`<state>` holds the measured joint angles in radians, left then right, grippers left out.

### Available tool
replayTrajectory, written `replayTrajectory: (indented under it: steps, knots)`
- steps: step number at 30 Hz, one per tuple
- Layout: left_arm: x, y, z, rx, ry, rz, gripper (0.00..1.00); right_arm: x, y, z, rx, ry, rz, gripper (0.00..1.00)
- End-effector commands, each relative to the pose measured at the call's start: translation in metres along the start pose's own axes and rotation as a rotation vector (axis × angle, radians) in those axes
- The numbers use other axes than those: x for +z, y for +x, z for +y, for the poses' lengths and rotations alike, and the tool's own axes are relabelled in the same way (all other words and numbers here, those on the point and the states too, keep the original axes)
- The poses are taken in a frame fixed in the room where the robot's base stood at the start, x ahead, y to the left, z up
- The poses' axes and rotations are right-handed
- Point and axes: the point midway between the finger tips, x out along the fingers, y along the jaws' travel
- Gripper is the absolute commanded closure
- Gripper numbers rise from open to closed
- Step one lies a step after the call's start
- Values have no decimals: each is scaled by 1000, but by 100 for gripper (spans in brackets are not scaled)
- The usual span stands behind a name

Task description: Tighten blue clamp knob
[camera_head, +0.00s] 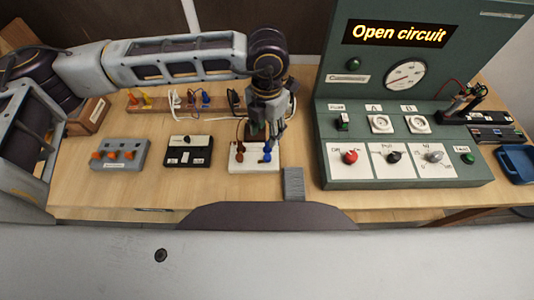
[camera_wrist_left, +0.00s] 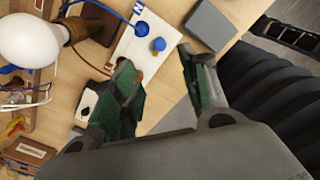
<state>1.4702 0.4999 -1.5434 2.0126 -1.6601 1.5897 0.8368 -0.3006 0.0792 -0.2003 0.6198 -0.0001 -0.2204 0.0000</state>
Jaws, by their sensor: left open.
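The blue clamp knob (camera_head: 267,157) stands on the right part of a white terminal block (camera_head: 245,167), with a red-brown knob (camera_head: 239,156) to its left. In the left wrist view the blue knob (camera_wrist_left: 158,44) sits on the white block (camera_wrist_left: 128,50) near an "N" mark, with a blue wire and blue post (camera_wrist_left: 141,28) beside it. My left gripper (camera_head: 272,127) is above and behind the block. Its green-padded fingers (camera_wrist_left: 162,85) are apart and empty, and the knob lies beyond their tips, not touched. My right gripper is not in view.
A white bulb (camera_wrist_left: 30,40) in a brass socket is close by. Left of the block are a black switch box (camera_head: 188,151) and a grey box with orange levers (camera_head: 120,154). A grey block (camera_head: 293,184) and the green test panel (camera_head: 400,187) stand to the right.

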Motion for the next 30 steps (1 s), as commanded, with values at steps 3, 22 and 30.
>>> replayTrajectory:
  steps: [3,22,30]
  knots:
    - [-1,9,0,-1,0,3,56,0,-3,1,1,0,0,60]
    - [0,88,0,-1,-1,3,56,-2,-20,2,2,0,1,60]
    - [0,119,0,-1,0,2,56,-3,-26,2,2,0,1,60]
